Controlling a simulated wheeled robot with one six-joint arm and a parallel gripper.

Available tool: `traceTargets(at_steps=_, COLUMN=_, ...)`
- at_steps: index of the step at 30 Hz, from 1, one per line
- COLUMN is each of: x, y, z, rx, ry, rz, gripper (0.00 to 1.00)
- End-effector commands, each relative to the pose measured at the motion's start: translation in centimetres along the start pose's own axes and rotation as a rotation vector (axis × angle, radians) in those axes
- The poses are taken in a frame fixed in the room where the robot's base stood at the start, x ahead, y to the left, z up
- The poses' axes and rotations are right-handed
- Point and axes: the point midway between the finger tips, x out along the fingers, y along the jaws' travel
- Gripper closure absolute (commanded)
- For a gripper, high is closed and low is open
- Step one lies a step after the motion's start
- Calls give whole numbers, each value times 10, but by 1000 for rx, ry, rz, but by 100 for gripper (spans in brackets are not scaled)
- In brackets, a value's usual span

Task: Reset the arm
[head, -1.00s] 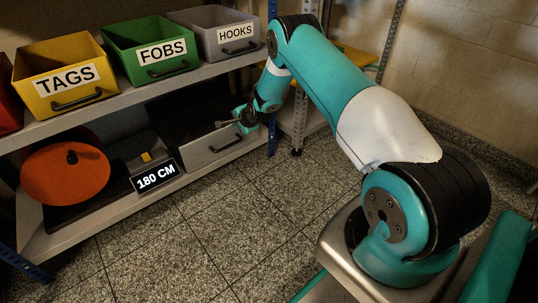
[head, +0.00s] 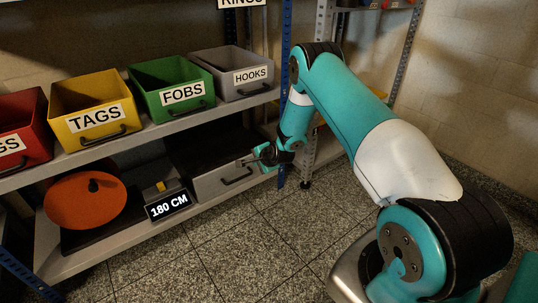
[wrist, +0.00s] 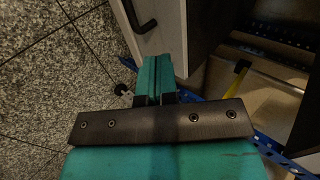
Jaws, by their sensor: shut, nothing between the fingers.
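My arm (head: 355,105) reaches out from the right toward the lower shelf in the head view. My gripper (head: 245,162) is beside the grey drawer (head: 216,183) on that shelf, near its black handle. In the wrist view the two teal fingers of my gripper (wrist: 154,75) lie together, with nothing between them. The drawer's front and its dark handle (wrist: 138,18) show just beyond the fingertips. From these views I cannot tell whether the fingers touch the drawer.
Labelled bins stand on the upper shelf: a yellow TAGS bin (head: 92,110), a green FOBS bin (head: 172,88) and a grey HOOKS bin (head: 233,72). The speckled floor (head: 255,245) is clear.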

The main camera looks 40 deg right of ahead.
Motion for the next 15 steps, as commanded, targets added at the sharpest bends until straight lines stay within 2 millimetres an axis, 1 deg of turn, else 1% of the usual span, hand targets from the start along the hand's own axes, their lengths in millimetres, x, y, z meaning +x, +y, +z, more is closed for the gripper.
traceTargets(at_steps=1, x=-17, y=-3, z=-3, rx=4, ry=4, rz=4, gripper=100)
traceTargets(at_steps=3, x=-31, y=-2, z=-5, rx=6, ry=6, rz=4, gripper=100)
traceTargets(at_steps=6, x=-46, y=-1, z=-5, rx=6, ry=6, rz=4, gripper=100)
traceTargets(at_steps=10, x=-56, y=1, z=-5, rx=5, ry=7, rz=3, gripper=100)
traceTargets(at_steps=15, x=-59, y=2, z=-4, rx=3, ry=5, rz=3, gripper=100)
